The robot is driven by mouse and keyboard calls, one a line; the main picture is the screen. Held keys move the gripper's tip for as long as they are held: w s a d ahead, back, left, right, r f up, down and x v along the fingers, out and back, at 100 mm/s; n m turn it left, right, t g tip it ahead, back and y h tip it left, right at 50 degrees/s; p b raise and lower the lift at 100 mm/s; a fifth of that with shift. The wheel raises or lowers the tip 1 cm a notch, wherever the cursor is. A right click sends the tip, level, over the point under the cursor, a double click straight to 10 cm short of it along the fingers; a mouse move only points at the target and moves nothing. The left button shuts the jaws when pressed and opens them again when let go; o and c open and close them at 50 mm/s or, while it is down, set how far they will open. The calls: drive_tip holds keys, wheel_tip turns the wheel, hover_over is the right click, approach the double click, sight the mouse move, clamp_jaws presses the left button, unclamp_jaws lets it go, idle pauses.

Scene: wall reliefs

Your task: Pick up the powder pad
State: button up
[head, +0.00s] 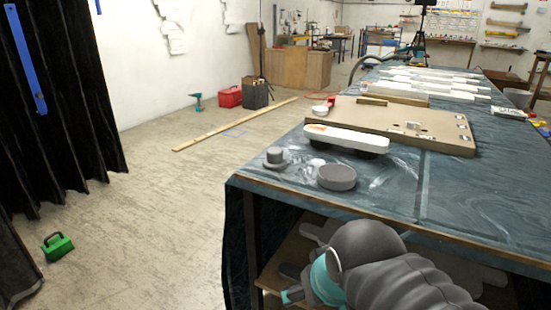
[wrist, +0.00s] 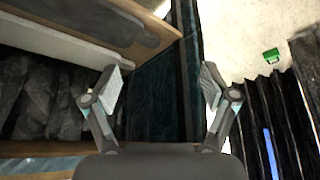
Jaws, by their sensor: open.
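A small grey knobbed piece (head: 275,155) with a wide flat base sits near the table's near left corner; it looks like the powder pad, but I cannot be sure. A round grey shallow dish (head: 337,178) stands to its right, and white powdery smears lie around both. My gripper (wrist: 161,86) is open in the wrist view with nothing between its fingers. In the head view my arm is low in front of the table's near edge, below the tabletop. The pad does not show in the wrist view.
The table (head: 470,205) has a dark blue-green cover. A white bar-like block (head: 347,138) lies behind the dish, before a tan board (head: 440,139). A shelf with pale pieces is under the table. A green object (head: 57,246) stands on open floor at left, near black curtains.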

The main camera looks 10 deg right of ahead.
drive_tip(key=shift+o, duration=0.2)
wheel_tip(320, 180, up, 27)
drive_tip(key=m+g+p, duration=0.4)
drive_tip(key=m+g, duration=0.2)
drive_tip(key=m, duration=1.1)
hover_over(275, 150)
drive_tip(key=f, duration=0.3)
drive_tip(key=f+b, duration=0.1)
drive_tip(key=f, duration=0.4)
drive_tip(key=shift+w+a+f+b, duration=0.3)
drive_tip(key=shift+w+f+b, duration=0.05)
drive_tip(key=shift+f, duration=0.05)
drive_tip(key=shift+s+d+f+b, duration=0.15)
drive_tip(key=shift+f+b, duration=0.2)
drive_tip(key=shift+f, duration=0.95)
drive_tip(key=shift+s+d+f+b, duration=0.15)
drive_tip(key=shift+f+b, duration=0.15)
drive_tip(key=shift+f, duration=1)
drive_tip(key=shift+c, duration=0.2)
drive_tip(key=c, duration=1.1)
